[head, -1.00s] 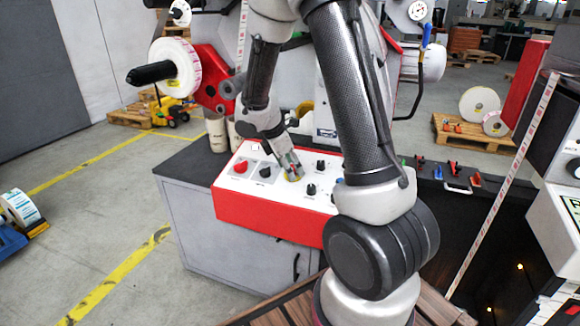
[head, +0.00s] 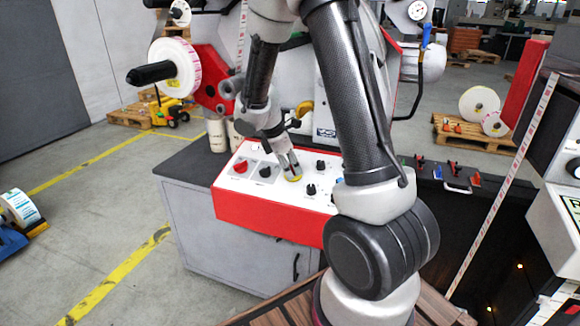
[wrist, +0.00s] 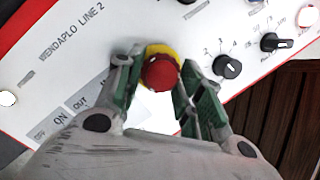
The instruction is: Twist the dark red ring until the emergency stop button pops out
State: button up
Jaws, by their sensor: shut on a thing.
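The emergency stop button, a round red cap (wrist: 160,75) on a yellow disc (wrist: 166,48), sits on the white panel in the wrist view. Its dark red ring cannot be told apart from the cap. My gripper (wrist: 159,66) is shut on the button, with one green-padded finger on each side. In the head view my gripper (head: 291,170) points down at the panel, and the yellow disc (head: 293,178) shows at its fingertips. The button itself is hidden there. I cannot tell whether it is pressed in or out.
The control box (head: 270,213) has a red front and a white top. A red knob (head: 240,167) and a black knob (head: 265,172) lie left of my gripper; black knobs (head: 311,189) stand close on the right.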

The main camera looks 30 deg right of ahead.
jog(key=m+y, duration=0.1)
jog(key=m, duration=0.5)
jog(key=shift+w+d+m+g, duration=0.1)
jog(key=shift+m+g, duration=0.3)
dwell(0.4)
jog(key=o, duration=1)
jog(key=shift+o, duration=0.2)
jog(key=shift+r, duration=0.3)
jog(key=a, duration=0.4)
jog(key=w+a, duration=0.1)
jog(key=a, duration=0.3)
jog(key=w+a, duration=0.1)
jog(key=a, duration=0.3)
jog(key=shift+w+r, duration=0.15)
jog(key=shift+r, duration=0.15)
